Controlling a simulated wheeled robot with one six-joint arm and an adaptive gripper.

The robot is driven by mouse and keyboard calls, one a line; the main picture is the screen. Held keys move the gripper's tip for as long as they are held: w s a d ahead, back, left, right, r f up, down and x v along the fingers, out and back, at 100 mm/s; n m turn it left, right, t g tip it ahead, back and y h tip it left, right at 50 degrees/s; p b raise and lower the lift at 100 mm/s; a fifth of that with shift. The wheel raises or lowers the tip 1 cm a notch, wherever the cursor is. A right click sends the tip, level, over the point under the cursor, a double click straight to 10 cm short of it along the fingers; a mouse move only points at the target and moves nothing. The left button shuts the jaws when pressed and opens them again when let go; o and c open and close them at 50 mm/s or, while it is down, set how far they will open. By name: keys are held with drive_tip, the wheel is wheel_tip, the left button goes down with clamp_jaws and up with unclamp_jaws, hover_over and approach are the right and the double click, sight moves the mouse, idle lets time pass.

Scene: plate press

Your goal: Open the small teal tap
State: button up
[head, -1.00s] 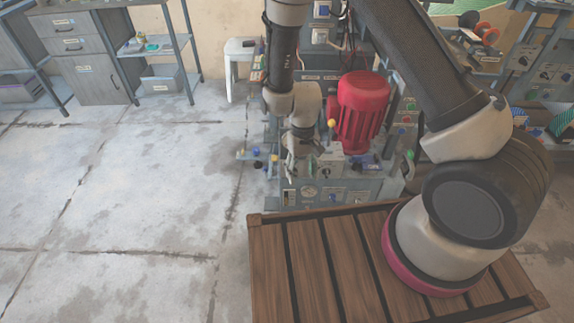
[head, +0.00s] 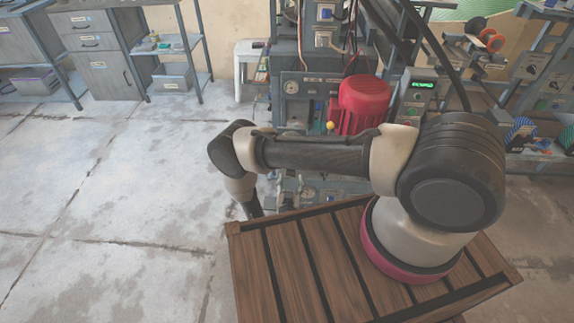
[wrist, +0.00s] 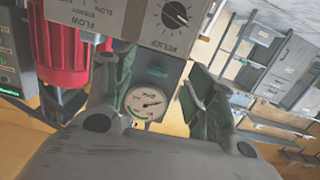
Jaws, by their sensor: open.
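Beyond the fingers are a round white gauge (wrist: 147,102) and a pale panel (wrist: 118,18) with a black dial knob (wrist: 174,15) marked RELIEF. In the head view, the press machine (head: 300,85) stands behind my arm, which hides much of its lower front. The gripper itself is hidden in the head view.
A red motor (head: 365,95) sits on the machine, with a yellow ball knob (head: 330,126) beside it. A white stool (head: 250,62) stands behind, and drawers (head: 105,70) and shelving (head: 176,45) are at the back left. The concrete floor (head: 110,180) at left is clear.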

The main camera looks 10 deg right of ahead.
drive_tip(key=w+d+r+t, duration=0.1)
drive_tip(key=w+d+r, duration=0.1)
drive_tip(key=w, duration=0.5)
drive_tip(key=shift+w+r, duration=0.3)
drive_tip(key=shift+c, duration=0.2)
drive_tip(key=c, duration=1)
